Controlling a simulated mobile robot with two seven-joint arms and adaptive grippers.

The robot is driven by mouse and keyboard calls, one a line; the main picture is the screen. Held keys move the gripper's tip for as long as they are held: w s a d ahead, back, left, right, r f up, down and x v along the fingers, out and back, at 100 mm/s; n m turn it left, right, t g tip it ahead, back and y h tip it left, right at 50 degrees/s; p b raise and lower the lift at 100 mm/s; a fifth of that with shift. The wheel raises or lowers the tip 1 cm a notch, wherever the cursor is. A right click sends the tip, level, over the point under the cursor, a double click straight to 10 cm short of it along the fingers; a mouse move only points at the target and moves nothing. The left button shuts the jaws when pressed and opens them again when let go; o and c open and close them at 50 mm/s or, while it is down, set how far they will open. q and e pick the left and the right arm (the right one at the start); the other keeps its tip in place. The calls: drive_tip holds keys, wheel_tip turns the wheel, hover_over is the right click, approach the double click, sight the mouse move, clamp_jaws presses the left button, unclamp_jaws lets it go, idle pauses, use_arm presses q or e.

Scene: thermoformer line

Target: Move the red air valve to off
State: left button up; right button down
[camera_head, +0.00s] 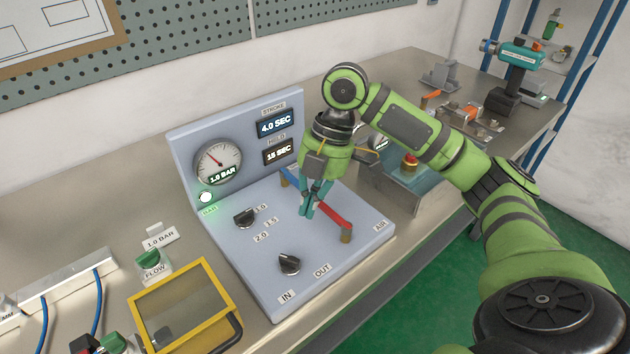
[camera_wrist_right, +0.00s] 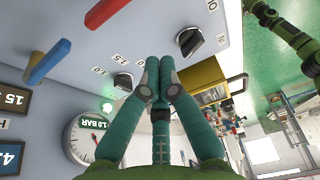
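The red air valve (camera_head: 334,214) is a red lever on the sloped grey-blue panel (camera_head: 330,262), near the AIR label, with a brass-coloured post at its near end. In the wrist view the red lever (camera_wrist_right: 101,12) shows at the top edge, partly cut off. A blue lever (camera_head: 289,178) lies farther back; it also shows in the wrist view (camera_wrist_right: 48,62). My right gripper (camera_head: 307,213) points down over the panel, just left of the red lever. Its fingers (camera_wrist_right: 160,62) are together with nothing visible between them. Contact with the lever cannot be told. My left gripper is not in view.
Two black knobs (camera_head: 245,217) (camera_head: 289,264) sit left of the gripper. A gauge (camera_head: 218,163) and displays stand on the upright back panel. A yellow-framed box (camera_head: 182,305) is at front left. A red button box (camera_head: 405,175) stands right of the panel.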

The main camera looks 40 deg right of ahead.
sight(334, 216)
drive_tip(key=x, duration=0.3)
drive_tip(key=shift+a+f, duration=0.15)
drive_tip(key=shift+f, duration=0.25)
drive_tip(key=d, duration=0.2)
drive_tip(key=d+p, duration=0.1)
drive_tip(key=shift+w+r, duration=0.1)
drive_tip(key=shift+r, duration=0.15)
drive_tip(key=shift+d, duration=0.55)
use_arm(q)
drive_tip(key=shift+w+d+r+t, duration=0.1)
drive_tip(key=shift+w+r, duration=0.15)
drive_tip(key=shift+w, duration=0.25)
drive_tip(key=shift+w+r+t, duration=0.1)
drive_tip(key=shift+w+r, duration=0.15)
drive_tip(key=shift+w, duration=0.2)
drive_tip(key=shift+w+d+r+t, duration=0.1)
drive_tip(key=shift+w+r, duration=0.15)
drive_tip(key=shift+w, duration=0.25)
use_arm(e)
drive_tip(key=shift+w, duration=0.1)
